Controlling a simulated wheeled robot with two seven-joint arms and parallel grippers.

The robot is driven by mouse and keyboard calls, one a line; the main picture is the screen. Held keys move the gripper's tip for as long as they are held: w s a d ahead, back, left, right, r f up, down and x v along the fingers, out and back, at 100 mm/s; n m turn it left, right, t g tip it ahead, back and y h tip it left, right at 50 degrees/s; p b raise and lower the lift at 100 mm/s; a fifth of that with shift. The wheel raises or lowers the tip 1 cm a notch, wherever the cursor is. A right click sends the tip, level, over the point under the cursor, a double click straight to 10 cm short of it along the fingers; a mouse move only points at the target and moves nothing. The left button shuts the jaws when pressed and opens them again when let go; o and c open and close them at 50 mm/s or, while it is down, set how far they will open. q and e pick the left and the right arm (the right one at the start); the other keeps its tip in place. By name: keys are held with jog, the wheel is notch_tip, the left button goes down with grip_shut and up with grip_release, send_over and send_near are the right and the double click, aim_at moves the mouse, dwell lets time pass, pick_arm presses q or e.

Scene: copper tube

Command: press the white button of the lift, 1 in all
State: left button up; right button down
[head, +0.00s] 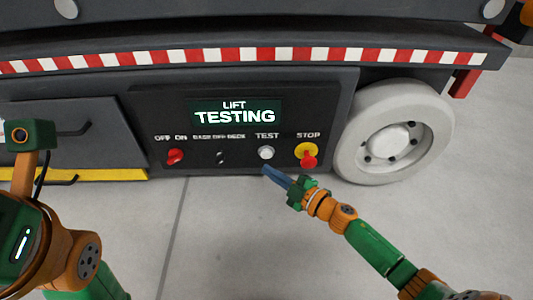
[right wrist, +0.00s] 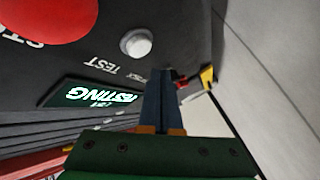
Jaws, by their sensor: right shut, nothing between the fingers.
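The white button (head: 266,153) sits under the word TEST on the lift's dark control panel (head: 190,132). It also shows in the right wrist view (right wrist: 136,43), upper middle. The panel's display (head: 235,112) reads "LIFT TESTING". My right gripper (head: 266,169) is shut and empty, its blue fingers just below the white button in the head view. In the right wrist view the fingertips (right wrist: 163,73) lie to the lower right of the button, and a gap shows between them in the picture. I cannot tell the distance in depth. My left gripper is not in view; only my left arm shows.
A red stop knob (head: 308,160) on a yellow base is right of the button, and a red switch (head: 175,156) is to the left. A white wheel (head: 393,132) stands at the right. A red-and-white striped edge (head: 250,55) juts above the panel. The floor in front is clear.

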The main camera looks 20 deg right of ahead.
jog(key=s, duration=0.1)
jog(key=s+a+p, duration=0.1)
jog(key=s, duration=0.1)
dwell(0.8)
